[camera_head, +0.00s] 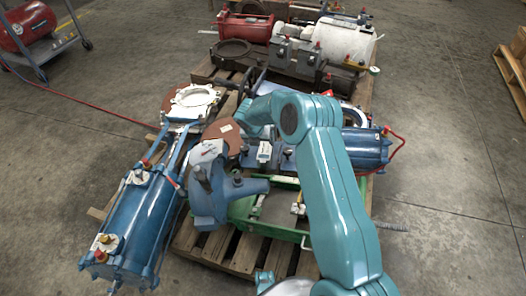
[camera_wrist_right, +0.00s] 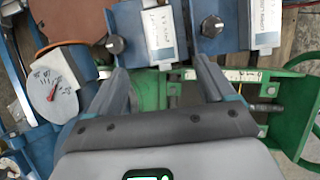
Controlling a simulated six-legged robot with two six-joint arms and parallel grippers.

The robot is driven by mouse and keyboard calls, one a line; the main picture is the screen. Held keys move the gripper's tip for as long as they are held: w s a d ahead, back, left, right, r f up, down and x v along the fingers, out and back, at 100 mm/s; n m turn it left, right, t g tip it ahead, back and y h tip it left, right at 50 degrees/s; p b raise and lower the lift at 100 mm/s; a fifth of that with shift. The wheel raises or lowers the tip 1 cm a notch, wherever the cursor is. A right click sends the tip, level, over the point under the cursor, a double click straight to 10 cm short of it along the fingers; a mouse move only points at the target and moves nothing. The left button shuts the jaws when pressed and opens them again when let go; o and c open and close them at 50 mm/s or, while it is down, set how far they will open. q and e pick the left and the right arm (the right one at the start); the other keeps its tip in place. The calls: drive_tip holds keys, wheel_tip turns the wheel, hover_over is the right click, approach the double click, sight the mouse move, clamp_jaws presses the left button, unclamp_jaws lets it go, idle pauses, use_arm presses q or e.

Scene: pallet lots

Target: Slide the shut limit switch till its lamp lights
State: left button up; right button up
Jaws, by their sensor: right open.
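In the right wrist view two blue limit switch boxes with white labels and black knobs stand side by side, the left one (camera_wrist_right: 165,35) and the right one (camera_wrist_right: 265,20). I cannot read the labels well enough to tell which is the shut switch. No lit lamp shows clearly. My right gripper (camera_wrist_right: 158,65) is open, its two grey fingers apart below the left box, with nothing seen between them. I cannot tell whether they touch it. In the head view a switch label (camera_head: 265,152) shows beside my teal right arm, which hides much around it. My left gripper is not in view.
A white dial (camera_wrist_right: 55,85) with a red needle sits left of the fingers. A green frame (camera_wrist_right: 275,90) lies below and right. A blue cylinder (camera_head: 135,225) lies at the left of the wooden pallet (camera_head: 240,255). Open concrete floor (camera_head: 455,190) lies right.

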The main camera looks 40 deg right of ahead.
sight(265, 152)
drive_tip(key=b+x, duration=0.5)
drive_tip(key=x, duration=0.8)
drive_tip(key=shift+s+f, duration=0.15)
drive_tip(key=shift+f, duration=0.15)
drive_tip(key=shift+d+f, duration=0.3)
drive_tip(key=shift+f, duration=0.2)
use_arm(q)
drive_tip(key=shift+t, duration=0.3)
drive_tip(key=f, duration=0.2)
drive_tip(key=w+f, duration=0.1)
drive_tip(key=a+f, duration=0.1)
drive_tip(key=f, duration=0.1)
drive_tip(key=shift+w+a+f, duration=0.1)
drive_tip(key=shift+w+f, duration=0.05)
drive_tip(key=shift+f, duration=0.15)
